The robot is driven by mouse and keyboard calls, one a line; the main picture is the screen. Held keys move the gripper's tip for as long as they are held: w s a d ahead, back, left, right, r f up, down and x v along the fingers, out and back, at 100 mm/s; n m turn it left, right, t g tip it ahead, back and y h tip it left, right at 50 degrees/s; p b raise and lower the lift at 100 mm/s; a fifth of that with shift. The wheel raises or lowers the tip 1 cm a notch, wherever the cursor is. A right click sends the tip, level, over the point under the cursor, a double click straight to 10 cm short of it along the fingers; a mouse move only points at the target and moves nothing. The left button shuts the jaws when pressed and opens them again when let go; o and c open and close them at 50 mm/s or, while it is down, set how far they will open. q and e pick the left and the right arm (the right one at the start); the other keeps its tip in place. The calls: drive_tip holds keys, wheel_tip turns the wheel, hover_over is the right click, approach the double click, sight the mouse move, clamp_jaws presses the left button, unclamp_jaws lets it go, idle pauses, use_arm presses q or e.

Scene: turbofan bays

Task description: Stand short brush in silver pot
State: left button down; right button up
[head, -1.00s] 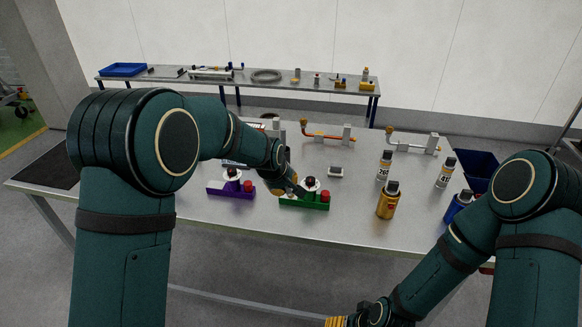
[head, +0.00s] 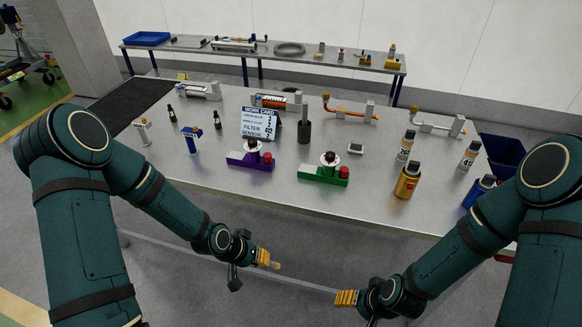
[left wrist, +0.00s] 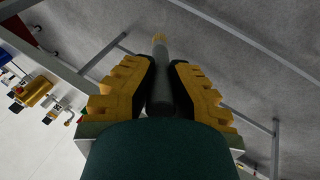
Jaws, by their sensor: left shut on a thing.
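My left gripper (head: 270,260) is in front of the table's near edge, away from the tabletop. The left wrist view shows its yellow fingers (left wrist: 158,85) shut around a slim dark grey shaft with a tan tip, which looks like the short brush (left wrist: 160,52). The tan end of the brush (head: 277,266) just sticks out of the fingers in the head view. I cannot single out the silver pot for sure; a dark grey upright cylinder with a thin lighter stem (head: 304,131) and a small silver block (head: 355,148) stand mid-table. My right gripper (head: 346,298) is low in front of the table, its jaw opening unclear.
On the table (head: 240,195), a purple holder (head: 248,163) and a green holder (head: 322,177) stand near the front. A work card (head: 258,123) stands behind. A gold bottle (head: 407,180) and other bottles are at the right, beside a dark blue bin (head: 502,155). A second table is behind.

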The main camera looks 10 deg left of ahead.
use_arm(q)
drive_tip(key=shift+m, duration=0.6)
drive_tip(key=s+f, duration=0.1)
drive_tip(key=s+a+f, duration=0.1)
drive_tip(key=s+f, duration=0.1)
drive_tip(key=shift+s+a+f, duration=0.1)
drive_tip(key=shift+a+f, duration=0.05)
drive_tip(key=shift+a, duration=0.05)
drive_tip(key=shift+f, duration=0.15)
drive_tip(key=shift+r, duration=0.2)
